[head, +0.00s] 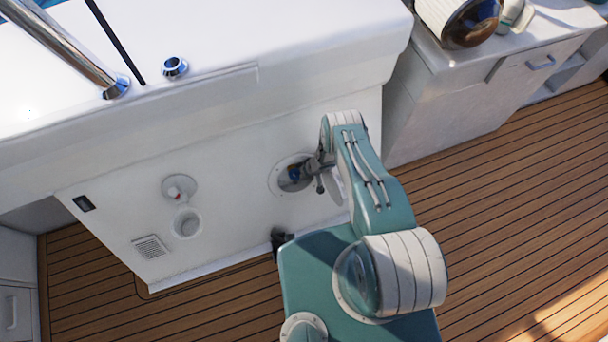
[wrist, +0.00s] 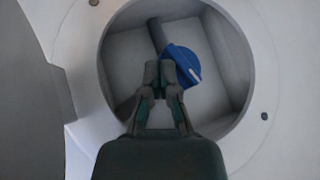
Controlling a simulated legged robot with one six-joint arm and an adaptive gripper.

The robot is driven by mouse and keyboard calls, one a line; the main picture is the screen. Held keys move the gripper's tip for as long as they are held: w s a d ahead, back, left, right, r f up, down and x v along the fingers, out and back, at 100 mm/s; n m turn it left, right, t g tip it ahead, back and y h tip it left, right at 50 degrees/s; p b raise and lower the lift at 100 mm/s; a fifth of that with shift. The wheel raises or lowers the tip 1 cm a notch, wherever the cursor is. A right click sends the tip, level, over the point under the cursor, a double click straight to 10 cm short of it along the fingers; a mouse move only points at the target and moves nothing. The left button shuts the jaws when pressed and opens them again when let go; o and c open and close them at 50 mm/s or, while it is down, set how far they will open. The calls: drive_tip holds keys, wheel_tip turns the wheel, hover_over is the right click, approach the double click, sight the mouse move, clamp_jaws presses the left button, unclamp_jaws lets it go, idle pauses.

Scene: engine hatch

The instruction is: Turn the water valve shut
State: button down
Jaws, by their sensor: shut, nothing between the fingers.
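The water valve shows as a blue knob (wrist: 182,65) with a white mark, inside a round recess (wrist: 226,100) in a white panel. A dark grey pipe or stem stands behind it in the wrist view. My gripper (wrist: 159,70) is shut and empty, its fingertips at the left side of the knob. They overlap its edge in the picture; I cannot tell whether they touch it. In the head view my gripper (head: 306,172) reaches into the recess, and a bit of the blue knob (head: 293,172) shows past it. The arm hides the right part of the recess.
The recess has a flanged rim with screws (wrist: 264,116). Wooden deck (head: 520,190) lies open to the right.

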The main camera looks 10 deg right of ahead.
drive_tip(key=shift+f, duration=0.35)
drive_tip(key=shift+a, duration=0.2)
drive_tip(key=shift+s+a+f, duration=0.2)
drive_tip(key=shift+a+f, duration=0.05)
drive_tip(key=shift+s+f, duration=0.15)
drive_tip(key=shift+f, duration=0.15)
drive_tip(key=shift+r, duration=0.1)
